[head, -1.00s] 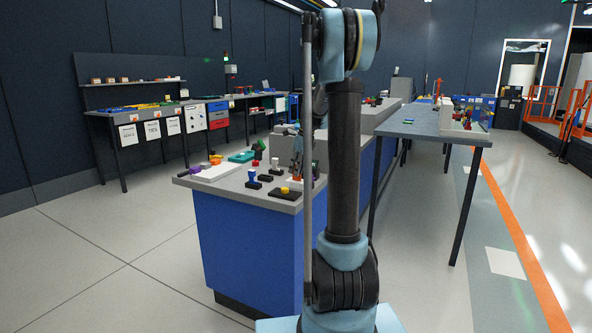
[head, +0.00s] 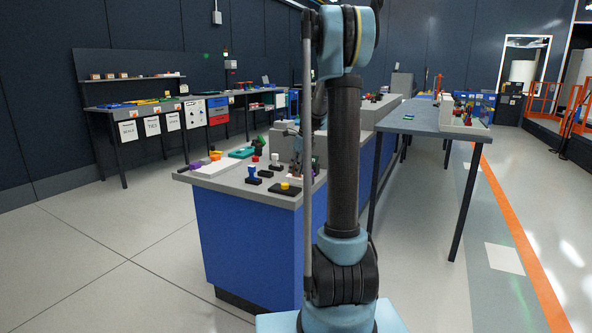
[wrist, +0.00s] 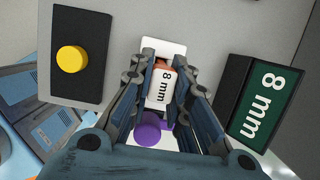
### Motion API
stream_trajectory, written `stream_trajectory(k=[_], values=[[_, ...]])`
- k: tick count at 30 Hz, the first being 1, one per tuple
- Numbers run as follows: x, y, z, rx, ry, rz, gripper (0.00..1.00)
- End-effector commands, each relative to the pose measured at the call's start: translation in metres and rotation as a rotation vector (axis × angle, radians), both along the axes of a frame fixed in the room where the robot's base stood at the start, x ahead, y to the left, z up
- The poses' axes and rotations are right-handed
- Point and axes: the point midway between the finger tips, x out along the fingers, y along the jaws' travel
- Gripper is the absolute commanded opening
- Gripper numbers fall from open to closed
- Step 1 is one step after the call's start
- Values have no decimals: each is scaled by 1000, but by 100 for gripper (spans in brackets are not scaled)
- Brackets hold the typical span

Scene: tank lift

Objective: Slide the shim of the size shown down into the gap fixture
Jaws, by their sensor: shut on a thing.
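In the wrist view my gripper (wrist: 163,95) is shut on a shim (wrist: 161,88) with a white face marked "8 mm". A green sign (wrist: 266,100) to the right also reads "8 mm". A white piece (wrist: 164,46), perhaps part of the gap fixture, lies beyond the fingertips, with a little orange-brown beside the shim's far end. I cannot tell whether the shim is in the gap. In the head view my gripper (head: 298,165) is low over the near right corner of the blue bench, small and partly hidden by my arm.
A black plate with a yellow button (wrist: 72,60) lies left of the gripper. A purple knob (wrist: 147,131) shows between the fingers, nearer the wrist. Several small coloured parts stand on the grey bench top (head: 228,186). A grey table (head: 428,122) stands to the right.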

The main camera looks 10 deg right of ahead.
Motion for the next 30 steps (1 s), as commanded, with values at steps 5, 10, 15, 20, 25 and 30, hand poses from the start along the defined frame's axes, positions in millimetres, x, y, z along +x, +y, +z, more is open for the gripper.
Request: stream_trajectory(k=[5, 10, 15, 20, 25, 30], values=[[0, 0, -3, 0, 0, 0, 19], [0, 0, -3, 0, 0, 0, 40], [0, 0, -3, 0, 0, 0, 40], [-1, -1, -1, 0, 0, 0, 40], [-4, -5, 15, 0, 0, -1, 40], [-8, -11, 46, -1, 1, -1, 40]])
